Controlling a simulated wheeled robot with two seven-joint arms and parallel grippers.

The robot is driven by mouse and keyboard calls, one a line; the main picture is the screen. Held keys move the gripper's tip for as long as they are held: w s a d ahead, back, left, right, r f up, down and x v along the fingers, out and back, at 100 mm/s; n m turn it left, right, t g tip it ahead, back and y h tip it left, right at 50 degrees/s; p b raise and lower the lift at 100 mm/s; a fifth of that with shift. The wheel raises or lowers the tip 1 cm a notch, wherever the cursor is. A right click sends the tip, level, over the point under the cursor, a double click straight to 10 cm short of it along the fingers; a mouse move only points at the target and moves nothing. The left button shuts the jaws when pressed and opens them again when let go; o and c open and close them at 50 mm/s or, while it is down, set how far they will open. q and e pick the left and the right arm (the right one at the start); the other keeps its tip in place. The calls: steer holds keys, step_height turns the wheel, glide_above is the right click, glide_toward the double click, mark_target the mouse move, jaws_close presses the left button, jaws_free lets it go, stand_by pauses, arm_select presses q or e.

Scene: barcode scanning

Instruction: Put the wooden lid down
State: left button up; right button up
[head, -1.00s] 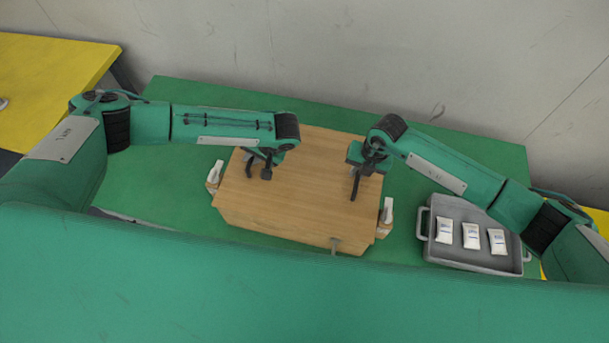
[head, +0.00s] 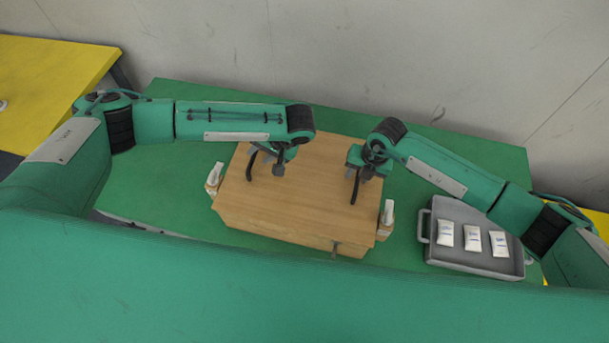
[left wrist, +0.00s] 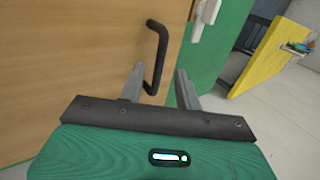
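The wooden lid (head: 300,200) lies flat in the middle of the green table, apparently on top of a wooden box (head: 285,237). It has two black handles, a left one (head: 249,163) and a right one (head: 354,189). My left gripper (head: 275,168) is over the lid's left part. In the left wrist view its fingers (left wrist: 159,83) are spread, and the black handle (left wrist: 160,48) stands just beyond the fingertips. My right gripper (head: 362,172) is at the right handle; its fingers are too small and hidden to tell their state.
White scanner-like devices stand at the box's left (head: 214,175) and right (head: 387,213) sides. A grey tray (head: 440,257) with three white packets is at the right. The green table (head: 170,180) has free room on the left. A yellow table (head: 60,70) is at far left.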

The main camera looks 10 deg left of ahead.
steer(key=shift+r, duration=0.1)
arm_select(q)
steer(key=v, duration=0.5)
steer(key=shift+d+r, duration=0.15)
steer(key=shift+r, duration=0.2)
arm_select(e)
step_height(320, 180, up, 12)
steer(key=d, duration=0.2)
steer(key=shift+d+f, duration=0.2)
steer(key=shift+f, duration=0.05)
steer(key=shift+s, duration=0.1)
